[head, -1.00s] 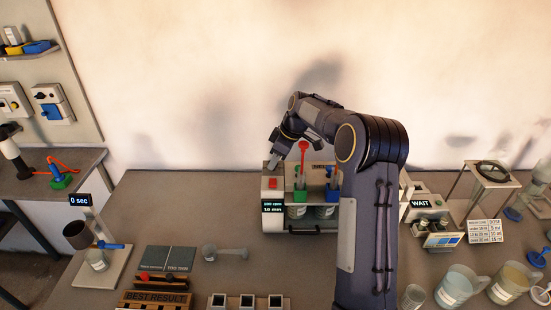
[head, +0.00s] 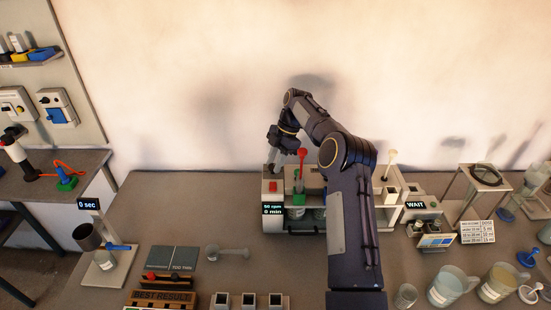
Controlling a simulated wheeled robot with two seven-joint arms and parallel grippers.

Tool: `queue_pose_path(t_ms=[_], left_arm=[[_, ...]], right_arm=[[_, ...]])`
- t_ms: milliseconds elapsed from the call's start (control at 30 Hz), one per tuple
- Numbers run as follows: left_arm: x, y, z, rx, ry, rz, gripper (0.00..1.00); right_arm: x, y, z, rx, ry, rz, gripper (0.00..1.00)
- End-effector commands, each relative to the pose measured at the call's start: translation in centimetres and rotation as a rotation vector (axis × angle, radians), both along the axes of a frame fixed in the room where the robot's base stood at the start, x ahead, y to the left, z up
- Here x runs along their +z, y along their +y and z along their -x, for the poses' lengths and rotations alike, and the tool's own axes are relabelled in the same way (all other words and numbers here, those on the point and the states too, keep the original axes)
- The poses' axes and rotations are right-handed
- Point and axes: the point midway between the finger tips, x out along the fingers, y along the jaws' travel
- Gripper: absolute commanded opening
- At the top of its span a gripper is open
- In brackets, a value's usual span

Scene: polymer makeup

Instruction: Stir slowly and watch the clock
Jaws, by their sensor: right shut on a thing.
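The stirring stand (head: 301,226) stands at the back middle of the bench. Its control box (head: 272,198) has a red button (head: 273,187) and a small display (head: 272,209) that seems to read 50 rpm and 0 min. A red-topped stirrer (head: 301,160) stands in a green holder (head: 298,199) beside the box. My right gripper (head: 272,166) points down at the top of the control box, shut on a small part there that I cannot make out. My right arm hides part of the stand. My left gripper is not in view.
A "0 sec" timer (head: 88,204) stands by a cup stand (head: 108,264) at left. A "WAIT" sign (head: 416,204), a dose card (head: 476,232) and beakers (head: 453,287) are at right.

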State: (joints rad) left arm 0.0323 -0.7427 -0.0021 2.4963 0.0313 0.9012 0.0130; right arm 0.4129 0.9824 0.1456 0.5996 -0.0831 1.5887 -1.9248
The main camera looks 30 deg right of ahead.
Motion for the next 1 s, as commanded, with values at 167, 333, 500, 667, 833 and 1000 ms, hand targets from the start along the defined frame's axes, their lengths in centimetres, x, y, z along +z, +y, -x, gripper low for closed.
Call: queue_pose_path(t_ms=[167, 333, 500, 667, 833, 1000], left_arm=[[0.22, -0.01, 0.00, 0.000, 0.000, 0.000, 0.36], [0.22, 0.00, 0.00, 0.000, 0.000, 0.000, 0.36], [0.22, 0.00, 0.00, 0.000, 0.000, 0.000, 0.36], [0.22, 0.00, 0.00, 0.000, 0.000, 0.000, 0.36], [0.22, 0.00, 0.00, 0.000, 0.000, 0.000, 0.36], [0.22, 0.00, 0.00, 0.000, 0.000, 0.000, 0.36]], right_arm=[[0.04, 0.07, -0.30, 0.158, -0.004, 0.002, 0.06], [0.02, 0.06, -0.36, 0.278, -0.004, 0.002, 0.06], [0.03, 0.14, -0.39, 0.354, -0.004, 0.001, 0.06], [0.03, 0.12, -0.40, 0.398, -0.004, 0.002, 0.06], [0.04, 0.11, -0.40, 0.422, -0.003, 0.002, 0.06], [0.09, 0.11, -0.36, 0.429, -0.002, 0.002, 0.06]])
